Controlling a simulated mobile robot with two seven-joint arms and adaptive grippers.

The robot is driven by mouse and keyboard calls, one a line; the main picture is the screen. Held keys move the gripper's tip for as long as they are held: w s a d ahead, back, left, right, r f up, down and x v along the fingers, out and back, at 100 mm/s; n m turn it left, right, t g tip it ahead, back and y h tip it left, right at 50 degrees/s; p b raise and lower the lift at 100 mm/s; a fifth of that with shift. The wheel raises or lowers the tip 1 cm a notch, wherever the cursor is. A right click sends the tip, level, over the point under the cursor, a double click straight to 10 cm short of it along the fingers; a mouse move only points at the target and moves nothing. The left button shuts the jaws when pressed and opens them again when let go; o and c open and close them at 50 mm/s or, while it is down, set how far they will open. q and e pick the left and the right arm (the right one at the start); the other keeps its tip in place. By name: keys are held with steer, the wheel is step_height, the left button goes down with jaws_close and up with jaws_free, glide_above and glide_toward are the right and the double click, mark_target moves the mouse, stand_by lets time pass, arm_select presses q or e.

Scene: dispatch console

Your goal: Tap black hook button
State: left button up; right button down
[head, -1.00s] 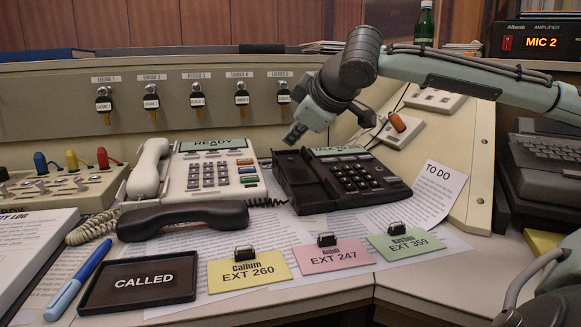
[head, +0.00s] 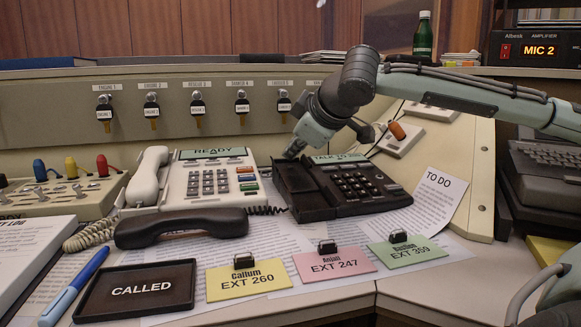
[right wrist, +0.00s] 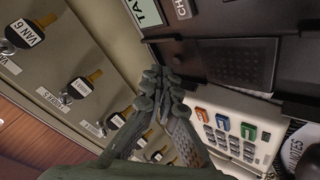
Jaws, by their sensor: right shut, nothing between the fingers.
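The black phone (head: 352,187) stands on the desk right of the white phone (head: 212,180). Its cradle on the left is empty, and I cannot make out the hook button. A black handset (head: 180,227) lies on the desk in front of the white phone. My right gripper (head: 292,152) is shut and empty, pointing down at the back left edge of the black phone's cradle. In the right wrist view, the closed fingertips (right wrist: 161,78) are beside the black phone's dark casing (right wrist: 235,62); I cannot tell whether they touch. My left gripper is not in view.
The key panel (head: 55,118) rises behind the phones. A black CALLED tray (head: 137,291) and yellow, pink and green name cards (head: 333,264) lie in front. A white module with an orange switch (head: 397,131) is right of my gripper. A green bottle (head: 423,35) stands behind.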

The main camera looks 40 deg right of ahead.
steer(key=shift+f, duration=0.1)
stand_by(0.6)
steer(key=shift+f, duration=0.35)
steer(key=shift+w+f+b, duration=0.1)
steer(key=shift+f+b, duration=0.35)
steer(key=shift+f, duration=0.3)
stand_by(0.9)
steer(key=shift+r+p, duration=0.7)
steer(key=shift+p, duration=0.05)
steer(key=shift+r, duration=0.3)
steer(key=shift+r+p, duration=0.15)
steer(key=shift+p, duration=0.15)
steer(key=r+p, duration=0.2)
steer(key=s+r+p, duration=0.1)
steer(key=r+p, duration=0.1)
steer(key=shift+a+r, duration=0.15)
steer(key=shift+r, duration=0.15)
